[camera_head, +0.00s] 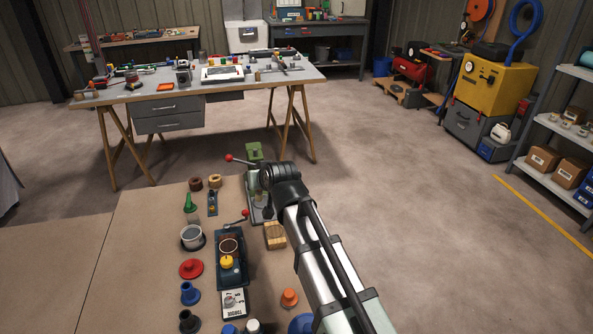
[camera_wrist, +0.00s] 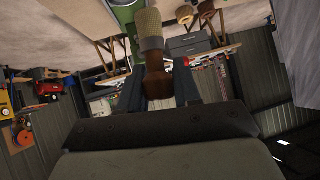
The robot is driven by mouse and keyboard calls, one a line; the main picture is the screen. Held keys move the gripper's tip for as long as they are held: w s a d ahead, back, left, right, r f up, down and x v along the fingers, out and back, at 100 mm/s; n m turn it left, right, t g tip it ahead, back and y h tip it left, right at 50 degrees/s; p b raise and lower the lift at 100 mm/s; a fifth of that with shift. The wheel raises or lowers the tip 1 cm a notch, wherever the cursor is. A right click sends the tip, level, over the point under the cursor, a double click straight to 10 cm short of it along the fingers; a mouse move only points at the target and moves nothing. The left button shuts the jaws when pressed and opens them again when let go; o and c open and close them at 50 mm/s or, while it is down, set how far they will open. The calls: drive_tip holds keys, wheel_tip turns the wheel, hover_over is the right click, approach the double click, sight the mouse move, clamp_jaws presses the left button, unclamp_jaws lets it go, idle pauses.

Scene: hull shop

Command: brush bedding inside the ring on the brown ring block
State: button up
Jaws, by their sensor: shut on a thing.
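My gripper (camera_wrist: 157,92) is shut on a brush (camera_wrist: 151,32) in the wrist view. The brush has a brown part between the fingers and a pale olive, rounded end pointing away from me. In the head view my arm hides the fingers.
A green clamp fixture (camera_head: 254,151) with a red-knobbed lever stands close to my wrist. A dark device with a yellow knob (camera_head: 227,262), a wooden block (camera_head: 275,236), a grey cup (camera_head: 192,236) and a red disc (camera_head: 191,268) stand nearer. Bare mat lies left of them.

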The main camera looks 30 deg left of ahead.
drive_tip(key=s+a+f+n+g, duration=0.1)
drive_tip(key=s+a+f, duration=0.2)
drive_tip(key=s+a, duration=0.6)
drive_tip(key=s+a+f+n+g, duration=0.1)
drive_tip(key=s+a+f, duration=0.2)
drive_tip(key=s+a, duration=0.6)
drive_tip(key=w+d+m+t+h, duration=0.1)
drive_tip(key=m+t+h, duration=0.1)
drive_tip(key=m, duration=0.2)
drive_tip(key=w+d+r+m+t+h, duration=0.1)
drive_tip(key=m+t+h, duration=0.1)
drive_tip(key=m, duration=0.3)
drive_tip(key=w+d+m+t+h, duration=0.2)
drive_tip(key=m, duration=0.2)
drive_tip(key=shift+w+r+m+h, duration=0.1)
drive_tip(key=shift+r+m+h, duration=0.2)
drive_tip(key=shift+m, duration=0.1)
drive_tip(key=shift+f, duration=0.1)
drive_tip(key=shift+f, duration=2.9)
drive_tip(key=shift+f, duration=0.6)
drive_tip(key=shift+r, duration=0.1)
